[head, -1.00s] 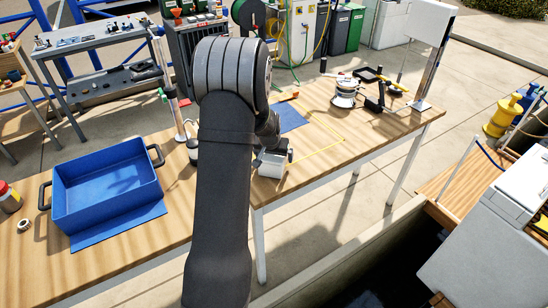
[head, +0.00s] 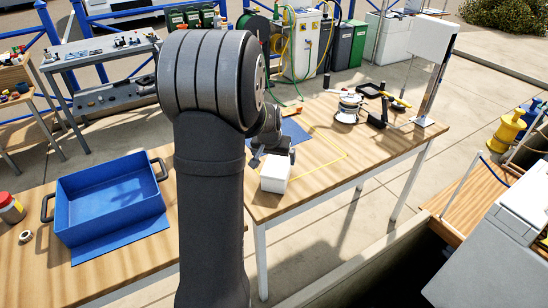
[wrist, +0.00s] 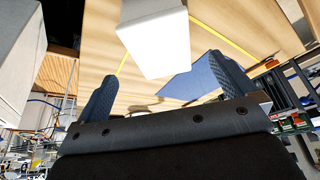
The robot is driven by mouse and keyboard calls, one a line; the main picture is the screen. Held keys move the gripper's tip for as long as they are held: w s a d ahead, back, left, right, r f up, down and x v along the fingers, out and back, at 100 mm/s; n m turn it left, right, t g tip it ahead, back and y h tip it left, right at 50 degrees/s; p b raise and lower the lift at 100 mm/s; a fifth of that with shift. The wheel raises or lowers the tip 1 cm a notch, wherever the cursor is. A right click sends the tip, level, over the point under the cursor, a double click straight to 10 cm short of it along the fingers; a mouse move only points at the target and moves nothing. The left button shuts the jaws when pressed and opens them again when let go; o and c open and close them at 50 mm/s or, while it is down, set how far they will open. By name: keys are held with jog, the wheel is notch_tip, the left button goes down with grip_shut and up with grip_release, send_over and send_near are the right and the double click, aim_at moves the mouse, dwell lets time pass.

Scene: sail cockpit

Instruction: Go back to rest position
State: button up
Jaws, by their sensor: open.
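My gripper (head: 272,155) is just above and behind a white block (head: 275,177) on the wooden table. In the wrist view, the two dark fingers (wrist: 163,90) stand wide apart. The white block (wrist: 153,42) shows beyond them with nothing gripped between the fingers. In the head view, my dark upper arm hides part of the table left of the block.
A blue bin (head: 112,195) with dark handles stands on the left table, with a red-capped jar (head: 10,208) beside it. A blue mat (head: 294,131) and yellow outline lie behind the block.

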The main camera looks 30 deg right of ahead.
jog(key=x, duration=1.2)
jog(key=shift+f, duration=0.15)
jog(key=shift+r, duration=0.25)
